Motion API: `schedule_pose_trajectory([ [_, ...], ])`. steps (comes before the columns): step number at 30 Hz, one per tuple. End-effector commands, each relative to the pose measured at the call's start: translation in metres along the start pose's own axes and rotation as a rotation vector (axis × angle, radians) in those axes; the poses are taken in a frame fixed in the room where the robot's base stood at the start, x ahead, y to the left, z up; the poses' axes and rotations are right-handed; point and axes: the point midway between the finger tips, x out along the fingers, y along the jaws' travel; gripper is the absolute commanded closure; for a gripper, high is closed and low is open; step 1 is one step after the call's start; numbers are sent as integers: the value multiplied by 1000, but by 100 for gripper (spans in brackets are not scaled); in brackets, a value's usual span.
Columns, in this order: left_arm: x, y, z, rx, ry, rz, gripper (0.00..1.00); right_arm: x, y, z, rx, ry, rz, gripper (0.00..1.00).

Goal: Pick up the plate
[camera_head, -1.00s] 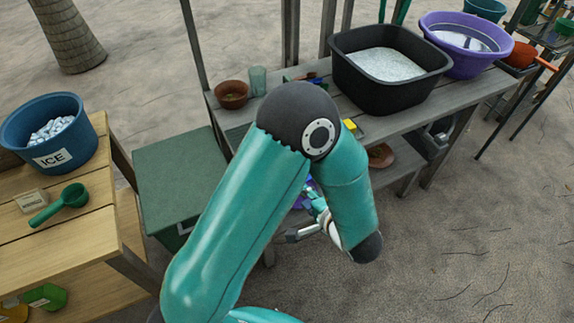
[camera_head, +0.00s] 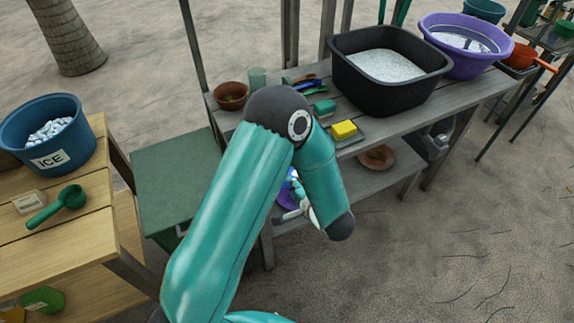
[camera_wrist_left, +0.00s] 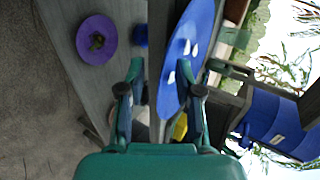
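A blue plate with white spots (camera_wrist_left: 178,62) shows in the left wrist view as a narrow ellipse between and beyond the fingers of my left gripper (camera_wrist_left: 170,72). Those fingers are spread and nothing is clamped between them; whether they touch the plate I cannot tell. In the head view my left gripper (camera_head: 305,208) is at the lower shelf's left end, partly behind my own arm, which hides most of the plate. A purple plate (camera_wrist_left: 82,40) with a brown lump on it lies to the left in the wrist view. My right gripper is not in view.
A brown clay dish (camera_head: 376,157) is on the lower shelf (camera_head: 345,197). The upper bench holds a yellow sponge (camera_head: 344,129), a black tub (camera_head: 345,75), a purple basin (camera_head: 440,30) and a clay bowl (camera_head: 230,94). A green box (camera_head: 175,165) and an ice bucket (camera_head: 75,155) stand left.

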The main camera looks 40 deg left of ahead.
Motion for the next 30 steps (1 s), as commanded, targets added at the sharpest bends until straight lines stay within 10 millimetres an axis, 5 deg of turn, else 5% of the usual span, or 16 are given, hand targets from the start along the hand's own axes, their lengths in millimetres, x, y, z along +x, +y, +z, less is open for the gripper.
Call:
schedule_pose_trajectory([
  [2, 0, 0, 0, 0, 0, 0, 69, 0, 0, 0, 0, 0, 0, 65],
  [8, 0, 0, 0, 0, 0, 0, 100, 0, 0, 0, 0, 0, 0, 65],
  [30, -10, -15, -1, -4, 1, 0, 100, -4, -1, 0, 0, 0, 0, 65],
])
